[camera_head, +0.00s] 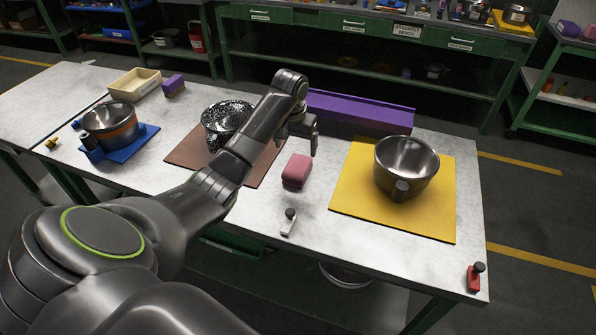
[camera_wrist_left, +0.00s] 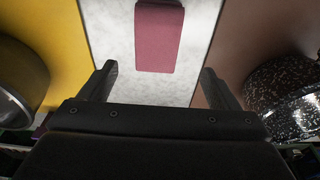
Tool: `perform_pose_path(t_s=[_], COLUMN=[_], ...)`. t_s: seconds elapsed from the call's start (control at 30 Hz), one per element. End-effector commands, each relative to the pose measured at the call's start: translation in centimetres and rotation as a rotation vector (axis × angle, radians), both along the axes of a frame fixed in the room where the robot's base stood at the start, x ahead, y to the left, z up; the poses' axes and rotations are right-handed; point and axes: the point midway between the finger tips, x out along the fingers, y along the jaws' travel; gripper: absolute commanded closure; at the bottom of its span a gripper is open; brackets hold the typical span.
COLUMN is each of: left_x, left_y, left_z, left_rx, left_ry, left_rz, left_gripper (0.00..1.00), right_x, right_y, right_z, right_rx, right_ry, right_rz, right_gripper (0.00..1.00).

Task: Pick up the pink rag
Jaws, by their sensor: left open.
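The pink rag (camera_head: 297,171) is a small folded block lying on the white table between the brown mat and the yellow mat. My left gripper (camera_head: 312,146) is above the table just behind the rag, apart from it. In the left wrist view the rag (camera_wrist_left: 159,36) shows at the top, beyond and between the two fingertips (camera_wrist_left: 156,80). The fingers are spread wide with nothing between them. The right gripper is not in either view.
A steel pot (camera_head: 407,165) stands on the yellow mat (camera_head: 350,205). A speckled pot (camera_head: 222,117) stands on the brown mat (camera_head: 185,153), partly behind my arm. A purple bin (camera_head: 360,110) is behind. A small grey-and-black object (camera_head: 288,222) lies in front of the rag.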

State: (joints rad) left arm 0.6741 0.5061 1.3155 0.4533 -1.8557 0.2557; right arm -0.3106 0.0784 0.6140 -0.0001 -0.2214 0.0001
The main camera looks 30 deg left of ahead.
Motion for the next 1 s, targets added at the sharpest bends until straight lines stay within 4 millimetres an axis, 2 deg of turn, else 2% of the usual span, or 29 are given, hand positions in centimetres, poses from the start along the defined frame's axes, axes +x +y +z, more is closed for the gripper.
perform_pose_path(t_s=[0.1,0.2,0.37,0.63,0.8,1.0], left_x=[0.3,0.4,0.5,0.4,0.6,0.6], left_y=[0.0,0.1,0.0,-0.5,-0.4,-0.4], left_z=[-2.1,-3.2,-4.1,-7.9,-8.9,-8.9], left_rx=[-0.001,0.0,0.001,-0.001,0.001,0.001], left_ry=[0.002,0.001,0.001,0.003,0.0,-0.001], left_rz=[0.0,0.0,-0.001,0.0,-0.002,-0.002], left_gripper=[0.16,0.16,0.16,0.16,0.16,0.16], right_x=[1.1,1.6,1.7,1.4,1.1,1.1], right_y=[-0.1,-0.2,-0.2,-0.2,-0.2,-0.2], right_z=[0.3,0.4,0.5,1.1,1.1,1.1], right_rx=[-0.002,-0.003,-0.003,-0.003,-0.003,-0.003], right_ry=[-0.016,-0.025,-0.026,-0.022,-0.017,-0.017], right_rz=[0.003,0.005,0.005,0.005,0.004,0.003], right_gripper=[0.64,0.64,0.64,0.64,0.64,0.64])
